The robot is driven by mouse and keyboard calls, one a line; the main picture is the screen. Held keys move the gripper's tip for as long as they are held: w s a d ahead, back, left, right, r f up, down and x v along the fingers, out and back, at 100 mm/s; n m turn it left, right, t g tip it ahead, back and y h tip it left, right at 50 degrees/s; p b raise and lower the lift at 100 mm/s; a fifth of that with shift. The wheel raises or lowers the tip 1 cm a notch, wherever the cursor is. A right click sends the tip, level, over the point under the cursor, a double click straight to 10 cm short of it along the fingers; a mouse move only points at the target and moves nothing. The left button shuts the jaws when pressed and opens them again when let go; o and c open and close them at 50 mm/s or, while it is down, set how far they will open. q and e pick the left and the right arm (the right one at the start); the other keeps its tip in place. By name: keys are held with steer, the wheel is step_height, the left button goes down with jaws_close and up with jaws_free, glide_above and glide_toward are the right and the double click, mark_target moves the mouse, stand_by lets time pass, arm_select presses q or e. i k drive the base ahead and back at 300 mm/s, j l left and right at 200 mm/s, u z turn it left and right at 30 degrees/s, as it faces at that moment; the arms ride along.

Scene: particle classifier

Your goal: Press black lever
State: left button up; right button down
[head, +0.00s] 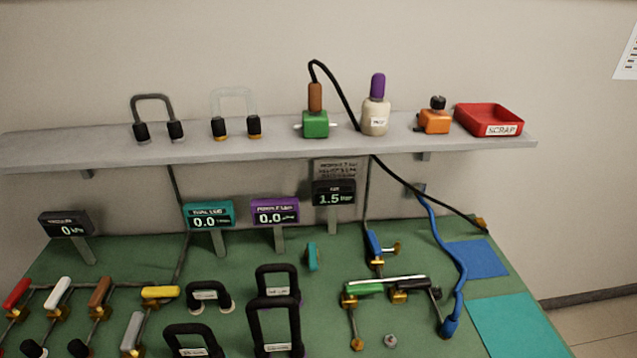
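No gripper of mine shows in the head view. On the green bench top, right of centre, a black piece that looks like a lever (412,284) lies almost flat, joined to brass fittings. A green handle (364,288) on a brass mount is just left of it, and a pale rod (385,279) runs along behind both. A blue lever (374,242) on a brass mount stands behind them. Which black part the task means cannot be told for certain, as several black handles show.
Levers with red (17,293), white, brown, yellow and grey handles stand at the left. Several black arched handles (275,325) fill the front middle. A blue hose (458,265) curves down the right. Teal mat (515,325) is clear. A grey shelf (270,148) hangs above.

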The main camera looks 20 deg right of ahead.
mark_target(416, 284)
steer(key=i+z, duration=0.1)
steer(key=z, duration=0.25)
steer(key=j+z, duration=0.15)
steer(key=z, duration=0.2)
steer(key=i+j+z, duration=0.1)
steer(key=z, duration=0.2)
